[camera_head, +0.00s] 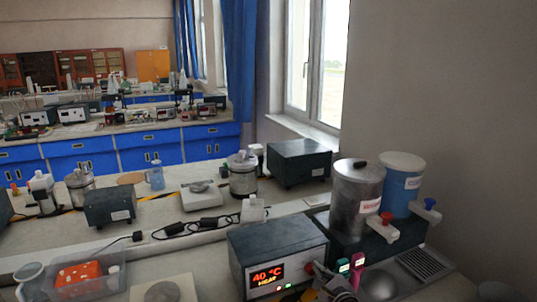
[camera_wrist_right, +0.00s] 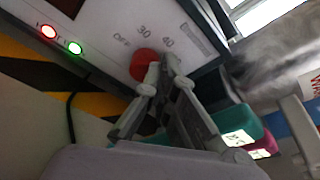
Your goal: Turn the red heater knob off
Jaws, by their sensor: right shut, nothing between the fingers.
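The heater is a dark box (camera_head: 275,240) with a pale front at the lower middle of the head view. Its display (camera_head: 267,274) reads 40 °C HEAT. The red knob (camera_wrist_right: 143,65) sits on the front panel in the right wrist view, below printed marks OFF, 30 and 40. Which mark it points to cannot be told. My right gripper (camera_wrist_right: 161,68) is shut and empty, its fingertips at the knob's right edge, partly covering it. Whether they touch cannot be told. In the head view the right gripper (camera_head: 318,270) is at the panel's right end. My left gripper is out of view.
A red light (camera_wrist_right: 48,31) and a green light (camera_wrist_right: 75,48) glow on the panel. Teal (camera_wrist_right: 235,135) and pink (camera_wrist_right: 262,152) objects stand close to my gripper. A metal tank (camera_head: 357,190) and a blue tank (camera_head: 401,180) with taps stand behind, to the right.

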